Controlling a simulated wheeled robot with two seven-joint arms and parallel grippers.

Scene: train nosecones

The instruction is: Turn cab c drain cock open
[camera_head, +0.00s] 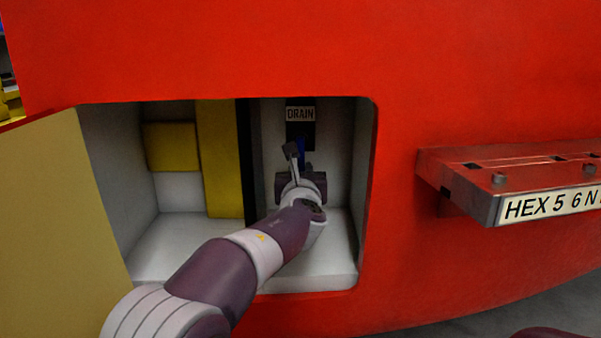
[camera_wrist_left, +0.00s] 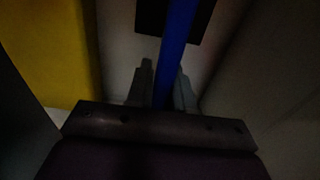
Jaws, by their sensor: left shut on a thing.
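The drain cock has a blue handle (camera_head: 301,148) below a black plate (camera_head: 299,133) and a "DRAIN" label (camera_head: 300,114), inside the right part of an open recess in the red cab. My left gripper (camera_head: 297,160) reaches into the recess and is shut on the blue handle. In the left wrist view the blue handle (camera_wrist_left: 178,45) runs between the two grey fingers (camera_wrist_left: 164,85), tilted slightly, its top leaning right. The handle's lower end is hidden behind the gripper body. My right gripper is not in view.
A yellow panel (camera_head: 218,160) and a yellow block (camera_head: 172,147) stand in the recess's left part, beside a dark divider. The open cover (camera_head: 55,215) hangs at the left. A red ledge with a "HEX 5 6 N" plate (camera_head: 550,203) juts out at the right.

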